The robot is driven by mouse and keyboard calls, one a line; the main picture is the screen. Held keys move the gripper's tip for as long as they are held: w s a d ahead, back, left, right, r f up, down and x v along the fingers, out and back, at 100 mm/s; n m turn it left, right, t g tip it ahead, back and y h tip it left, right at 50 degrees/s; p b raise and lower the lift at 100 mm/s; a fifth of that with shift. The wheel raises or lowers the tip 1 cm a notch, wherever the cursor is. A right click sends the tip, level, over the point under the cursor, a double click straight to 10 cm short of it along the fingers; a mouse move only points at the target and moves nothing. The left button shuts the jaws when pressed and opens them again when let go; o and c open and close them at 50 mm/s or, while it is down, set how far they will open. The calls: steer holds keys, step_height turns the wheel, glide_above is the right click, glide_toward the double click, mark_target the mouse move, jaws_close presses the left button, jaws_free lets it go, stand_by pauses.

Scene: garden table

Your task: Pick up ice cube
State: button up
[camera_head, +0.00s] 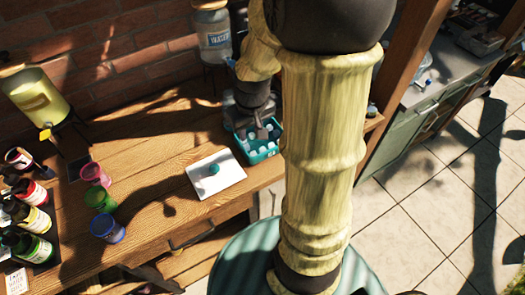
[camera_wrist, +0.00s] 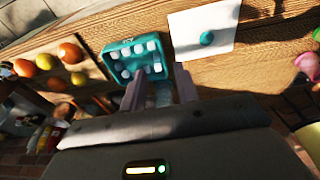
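The ice cubes are pale, rounded blocks in a teal tray (camera_head: 273,152), near the right end of the wooden table in the head view. The tray also shows in the wrist view (camera_wrist: 139,40), with several cubes (camera_wrist: 139,48) in it. My gripper (camera_head: 259,131) is over the tray's back left part in the head view. In the wrist view my gripper's (camera_wrist: 158,78) two fingers are apart, at the tray's near side. A pale, blurred shape shows between them; I cannot tell what it is. My arm covers much of the head view's centre.
A white board (camera_head: 230,172) with a small teal object (camera_head: 214,169) lies left of the tray. Pink (camera_head: 96,174), green (camera_head: 101,199) and blue (camera_head: 107,228) cups and several bottles stand farther left. A water jar (camera_head: 214,38) is behind. Several fruits (camera_wrist: 70,53) show in the wrist view.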

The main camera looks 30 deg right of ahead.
steer(key=w+d+f, duration=0.1)
steer(key=w+d, duration=0.2)
steer(key=d, duration=0.4)
steer(key=shift+w+d+f, duration=0.2)
steer(key=shift+w+d, duration=0.05)
steer(key=shift+d, duration=0.05)
steer(key=p, duration=0.2)
glide_above(263, 149)
steer(key=f, duration=0.8)
steer(key=s+f, duration=0.1)
steer(key=f, duration=0.3)
steer(key=shift+d, duration=0.15)
steer(key=shift+f, duration=0.1)
steer(key=shift+w+f+p, duration=0.25)
steer(key=shift+f+p, duration=0.3)
steer(key=shift+f, duration=0.75)
steer(key=shift+w+f+p, duration=0.25)
steer(key=shift+f+p, duration=0.3)
steer(key=shift+f, duration=0.7)
